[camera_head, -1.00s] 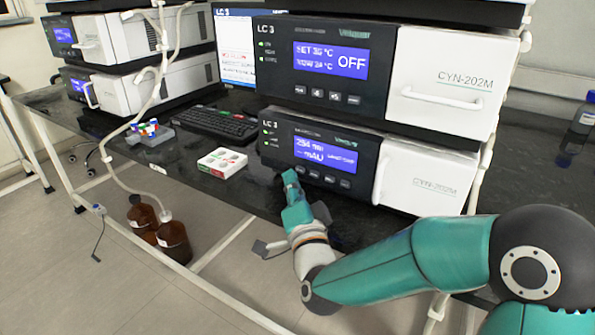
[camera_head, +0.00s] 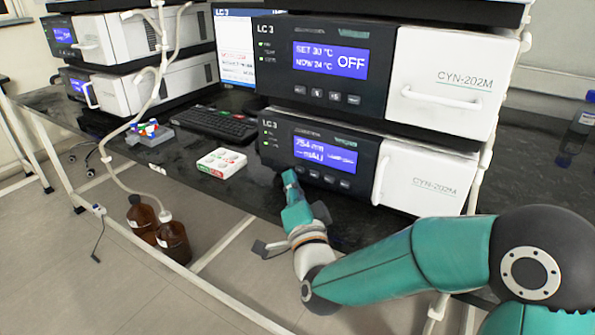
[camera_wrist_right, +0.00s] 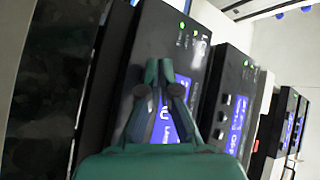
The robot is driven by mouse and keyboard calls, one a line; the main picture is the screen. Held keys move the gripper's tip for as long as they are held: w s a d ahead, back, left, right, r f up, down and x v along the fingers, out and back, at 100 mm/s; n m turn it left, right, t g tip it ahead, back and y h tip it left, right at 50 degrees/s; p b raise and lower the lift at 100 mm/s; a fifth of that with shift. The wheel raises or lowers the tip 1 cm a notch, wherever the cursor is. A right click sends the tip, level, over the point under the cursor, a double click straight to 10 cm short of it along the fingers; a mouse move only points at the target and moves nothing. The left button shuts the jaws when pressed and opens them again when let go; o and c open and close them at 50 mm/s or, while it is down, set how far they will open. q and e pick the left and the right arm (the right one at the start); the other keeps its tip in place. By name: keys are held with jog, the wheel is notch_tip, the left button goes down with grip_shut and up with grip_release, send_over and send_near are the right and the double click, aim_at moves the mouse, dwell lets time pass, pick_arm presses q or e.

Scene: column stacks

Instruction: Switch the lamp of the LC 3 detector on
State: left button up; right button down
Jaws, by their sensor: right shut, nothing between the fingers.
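The LC 3 detector (camera_head: 375,141) is the lower unit of the right stack, with a black front and a blue display (camera_head: 325,154). The display shows a wavelength line, a dashed mAU line and small lamp text too blurred to read surely. A row of small buttons (camera_head: 329,179) runs below the display. My right gripper (camera_head: 289,174) is shut and empty, with its tips close to the left end of that row; contact cannot be told. In the right wrist view the shut fingers (camera_wrist_right: 159,66) lie over the detector's front and partly hide its display (camera_wrist_right: 178,120). My left gripper is not in view.
The LC 3 column oven (camera_head: 350,62), showing OFF, sits on the detector. Brown bottles (camera_head: 173,240) stand on the floor. A clear bottle (camera_head: 578,130) stands far right.

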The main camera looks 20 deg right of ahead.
jog(key=shift+w+d+r+b, duration=0.1)
jog(key=shift+w+d+b, duration=0.2)
jog(key=shift+d+b, duration=0.05)
jog(key=shift+w+d+b, duration=0.25)
jog(key=shift+d+b, duration=0.1)
dwell(0.8)
dwell(0.3)
jog(key=shift+s+a+f+b, duration=0.2)
jog(key=shift+s+a+b, duration=0.25)
jog(key=shift+a+b, duration=0.15)
jog(key=shift+r, duration=0.1)
jog(key=shift+s+a, duration=0.1)
jog(key=shift+a, duration=0.05)
jog(key=shift+s+a+b, duration=0.4)
jog(key=shift+s+a, duration=0.35)
jog(key=shift+a, duration=0.2)
jog(key=shift+s+a+b, duration=0.35)
jog(key=shift+s+a, duration=0.4)
jog(key=shift+a, duration=0.2)
